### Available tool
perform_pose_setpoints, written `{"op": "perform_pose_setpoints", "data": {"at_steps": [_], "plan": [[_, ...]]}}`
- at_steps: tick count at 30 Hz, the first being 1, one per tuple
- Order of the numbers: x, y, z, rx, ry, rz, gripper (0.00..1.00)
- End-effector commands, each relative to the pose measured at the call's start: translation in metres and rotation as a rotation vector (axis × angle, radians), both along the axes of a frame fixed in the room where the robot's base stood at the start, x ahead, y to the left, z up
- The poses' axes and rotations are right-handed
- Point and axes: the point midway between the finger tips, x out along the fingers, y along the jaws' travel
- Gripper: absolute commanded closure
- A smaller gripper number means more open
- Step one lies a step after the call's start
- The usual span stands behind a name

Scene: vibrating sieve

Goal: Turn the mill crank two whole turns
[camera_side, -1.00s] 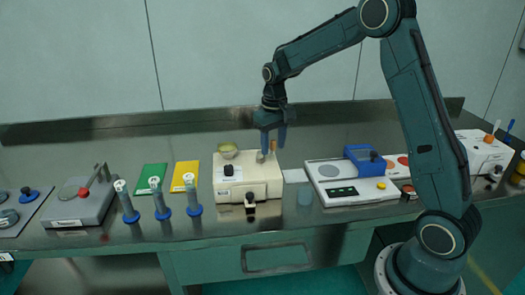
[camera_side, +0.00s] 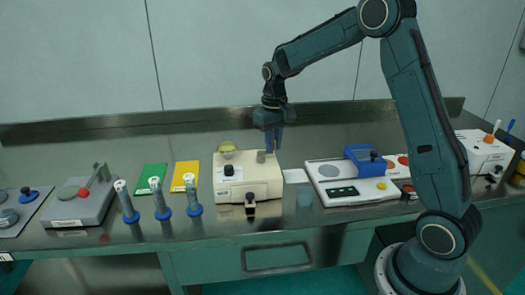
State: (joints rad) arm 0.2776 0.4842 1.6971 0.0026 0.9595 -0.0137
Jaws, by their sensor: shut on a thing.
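The mill is a cream box (camera_side: 247,190) in the middle of the bench, with a yellow-green bowl-like hopper (camera_side: 227,153) at its top left. A short grey post (camera_side: 261,157) stands on top near the right. My gripper (camera_side: 273,145) points down over the mill's top right, just behind and beside that post. It is shut on the crank handle, which its fingers hide. The crank arm is too small to make out clearly.
A white scale-like unit (camera_side: 333,190) with a blue block (camera_side: 366,160) stands right of the mill. Bench behind the mill is clear.

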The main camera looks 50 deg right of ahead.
Motion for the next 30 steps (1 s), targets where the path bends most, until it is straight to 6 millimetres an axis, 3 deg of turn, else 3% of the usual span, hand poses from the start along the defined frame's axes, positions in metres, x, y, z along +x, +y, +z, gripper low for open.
{"op": "perform_pose_setpoints", "data": {"at_steps": [16,30], "plan": [[-0.010,0.017,-0.002,0.004,0.004,0.010,0.94],[-0.010,0.018,-0.001,0.002,0.000,0.006,0.94]]}}
